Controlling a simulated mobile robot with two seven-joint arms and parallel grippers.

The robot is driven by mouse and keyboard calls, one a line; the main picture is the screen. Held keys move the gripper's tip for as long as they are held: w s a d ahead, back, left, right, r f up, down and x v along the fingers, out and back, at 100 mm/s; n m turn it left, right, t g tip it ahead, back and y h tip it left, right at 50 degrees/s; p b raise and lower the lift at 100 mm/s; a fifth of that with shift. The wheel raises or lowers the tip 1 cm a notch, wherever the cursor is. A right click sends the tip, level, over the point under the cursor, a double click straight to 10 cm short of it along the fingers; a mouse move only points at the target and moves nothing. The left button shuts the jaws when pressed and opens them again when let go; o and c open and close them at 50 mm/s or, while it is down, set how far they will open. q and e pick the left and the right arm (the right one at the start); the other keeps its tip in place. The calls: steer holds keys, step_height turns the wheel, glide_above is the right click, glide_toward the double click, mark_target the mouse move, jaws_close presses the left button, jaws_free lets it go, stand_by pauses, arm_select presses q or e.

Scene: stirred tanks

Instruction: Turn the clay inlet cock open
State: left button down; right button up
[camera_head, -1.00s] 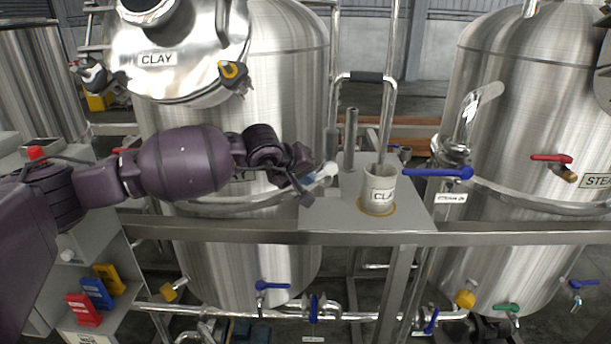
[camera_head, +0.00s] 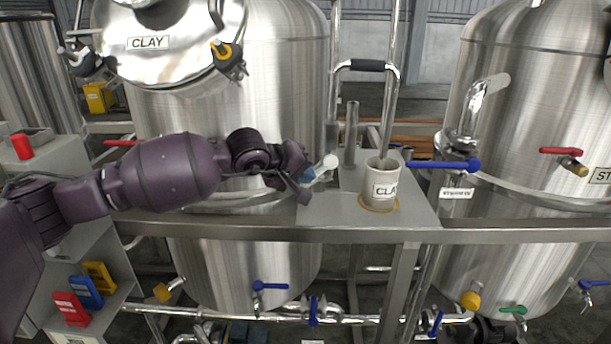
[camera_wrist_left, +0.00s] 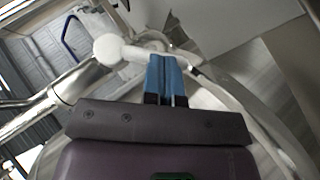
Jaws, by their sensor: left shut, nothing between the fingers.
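The clay tank (camera_head: 275,110) stands left of centre in the head view with a CLAY label on its lid. A white ball-ended cock handle (camera_head: 330,161) shows by its right side, just beyond my left fingertips. In the left wrist view, the white handle (camera_wrist_left: 108,48) points left from a pale fitting partly hidden behind the fingers. My left gripper (camera_head: 308,176) is shut with nothing between its blue fingers, which also show in the left wrist view (camera_wrist_left: 166,72). Its tips are right beside the handle; I cannot tell whether they touch it. My right gripper is not in view.
A steel rail (camera_head: 300,237) crosses below the arm. Coloured blocks (camera_head: 85,290) lie at the lower left.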

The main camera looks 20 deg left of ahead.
arm_select(q)
step_height(320, 180, down, 2)
steer(key=shift+d+h+b, duration=0.1)
steer(key=shift+h+b, duration=0.2)
steer(key=shift+b, duration=0.2)
steer(key=shift+w+d+f+n+t+h+b, duration=0.15)
steer(key=shift+f+n+t+h+b, duration=0.1)
steer(key=shift+n+t+h+b, duration=0.25)
steer(key=shift+d+f+n+t+h+b, duration=0.2)
steer(key=shift+f+n+h+b, duration=0.15)
steer(key=shift+b, duration=0.35)
steer(key=shift+w+d+n+t+h+b, duration=0.1)
steer(key=shift+d+n+t+h+b, duration=0.25)
steer(key=shift+t+h+b, duration=0.2)
steer(key=shift+w+d+n+t+h+b, duration=0.1)
steer(key=shift+d+n+t+h+b, duration=0.15)
steer(key=shift+t+h+b, duration=0.3)
steer(key=shift+r, duration=0.1)
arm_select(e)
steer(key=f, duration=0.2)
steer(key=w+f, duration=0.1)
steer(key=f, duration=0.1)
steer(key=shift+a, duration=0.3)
arm_select(q)
steer(key=shift+h, duration=0.25)
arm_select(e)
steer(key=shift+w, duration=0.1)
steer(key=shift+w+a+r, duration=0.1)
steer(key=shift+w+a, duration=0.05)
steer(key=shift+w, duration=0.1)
